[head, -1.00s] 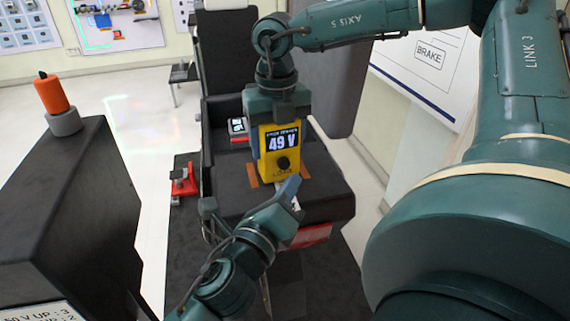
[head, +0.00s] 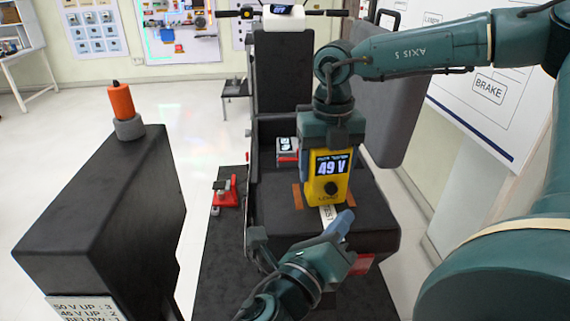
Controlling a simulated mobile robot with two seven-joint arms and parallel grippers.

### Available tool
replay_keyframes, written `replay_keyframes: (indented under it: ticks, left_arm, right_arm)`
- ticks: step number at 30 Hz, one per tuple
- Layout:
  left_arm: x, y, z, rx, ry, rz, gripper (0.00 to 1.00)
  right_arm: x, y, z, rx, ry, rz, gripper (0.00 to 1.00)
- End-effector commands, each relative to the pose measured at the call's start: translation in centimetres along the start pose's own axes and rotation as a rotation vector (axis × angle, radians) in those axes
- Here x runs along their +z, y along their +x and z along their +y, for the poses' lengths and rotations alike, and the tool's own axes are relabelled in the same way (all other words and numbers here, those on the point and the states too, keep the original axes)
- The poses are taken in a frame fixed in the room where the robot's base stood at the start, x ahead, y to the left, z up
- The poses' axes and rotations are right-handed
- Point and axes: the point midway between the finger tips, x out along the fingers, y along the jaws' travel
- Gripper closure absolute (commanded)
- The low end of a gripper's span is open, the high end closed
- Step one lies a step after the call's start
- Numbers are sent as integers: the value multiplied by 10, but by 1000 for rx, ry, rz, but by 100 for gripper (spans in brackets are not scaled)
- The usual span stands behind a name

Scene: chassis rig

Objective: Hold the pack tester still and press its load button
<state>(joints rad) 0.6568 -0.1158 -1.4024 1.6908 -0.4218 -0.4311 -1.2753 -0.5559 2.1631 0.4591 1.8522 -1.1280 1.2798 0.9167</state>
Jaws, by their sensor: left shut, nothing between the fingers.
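The yellow pack tester (head: 328,178) stands upright on the dark chassis deck, its screen reading 49 V. Its round black load button (head: 331,188) is on the front face, above the word LOAD. My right gripper (head: 329,150) comes down from above with its fingers at the tester's two sides, apparently closed on it; the contact is partly hidden. My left gripper (head: 340,226) is shut and empty, just below and in front of the tester, with its tip a little below the button and apart from it. A white labelled strip (head: 328,215) lies between them.
A dark block with an orange-topped knob (head: 122,103) stands at the left; its sign (head: 87,309) lists voltages and numbers. A red clamp-like fixture (head: 226,192) sits left of the deck. A small red-and-grey device (head: 287,151) is behind the tester. Orange strips flank the tester.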

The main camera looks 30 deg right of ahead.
Motion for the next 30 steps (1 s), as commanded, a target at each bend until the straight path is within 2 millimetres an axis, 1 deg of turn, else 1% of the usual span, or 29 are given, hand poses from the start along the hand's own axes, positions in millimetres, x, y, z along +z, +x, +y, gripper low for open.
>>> replay_keyframes:
  ticks: [1,8,14,17,20,23,30]
  left_arm:
    - [0,0,0,0,0,0,100]
    - [0,0,0,0,0,0,100]
    - [0,0,0,-1,0,0,100]
    - [0,0,0,-1,0,0,100]
    - [0,0,0,0,0,0,100]
    - [0,0,0,0,0,0,100]
    - [0,0,0,0,0,0,100]
  right_arm:
    - [0,0,0,0,0,0,25]
    - [0,0,0,0,0,0,7]
    - [0,0,0,0,0,0,6]
    - [0,-4,0,0,0,-1,6]
    - [1,-15,0,0,0,-4,6]
    - [1,-34,0,0,1,-6,6]
    - [1,-86,0,-1,1,-5,6]
